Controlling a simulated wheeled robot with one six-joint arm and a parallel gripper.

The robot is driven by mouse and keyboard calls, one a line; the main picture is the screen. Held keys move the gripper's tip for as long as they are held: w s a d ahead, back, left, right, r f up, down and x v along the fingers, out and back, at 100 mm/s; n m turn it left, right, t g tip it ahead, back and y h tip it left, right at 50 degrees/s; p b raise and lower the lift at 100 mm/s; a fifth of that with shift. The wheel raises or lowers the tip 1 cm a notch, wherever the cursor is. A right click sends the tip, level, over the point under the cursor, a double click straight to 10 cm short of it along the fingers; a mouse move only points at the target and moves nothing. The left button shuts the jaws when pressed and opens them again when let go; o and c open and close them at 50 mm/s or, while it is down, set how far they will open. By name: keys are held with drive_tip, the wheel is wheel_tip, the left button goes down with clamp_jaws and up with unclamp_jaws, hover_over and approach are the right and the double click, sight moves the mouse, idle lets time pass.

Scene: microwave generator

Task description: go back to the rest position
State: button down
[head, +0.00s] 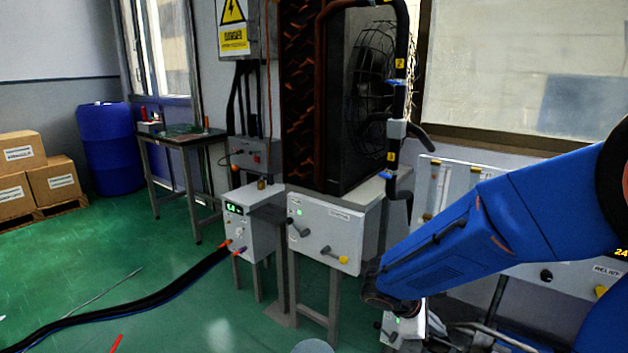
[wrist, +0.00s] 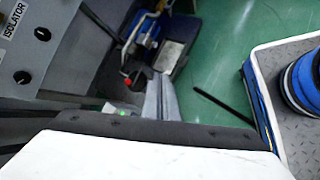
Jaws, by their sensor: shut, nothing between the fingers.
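My gripper (wrist: 162,82) shows in the wrist view as two grey fingers pressed together, with nothing between them. They stand out past the dark edge and white body of my wrist. In the head view my blue arm (head: 470,235) reaches in from the right and slopes down to the left. Its end lies in front of the lower right equipment, and I cannot make out the fingers there.
A grey control box with a yellow knob (head: 334,238) stands left of my arm. A smaller box with a green display (head: 236,209) is beside it. Thick black cables (head: 150,300) cross the green floor. A panel marked ISOLATOR (wrist: 30,45) is at upper left in the wrist view.

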drive_tip(key=s+r+m+t+y, duration=0.1)
drive_tip(key=s+r+m+y, duration=0.3)
drive_tip(key=s, duration=0.5)
drive_tip(key=s+a+r+m+t+y, duration=0.1)
drive_tip(key=s+r+m+y, duration=0.3)
drive_tip(key=s+r+m, duration=0.4)
drive_tip(key=shift+s+a+r+m, duration=0.25)
drive_tip(key=shift+s+m, duration=0.45)
drive_tip(key=shift+s, duration=0.35)
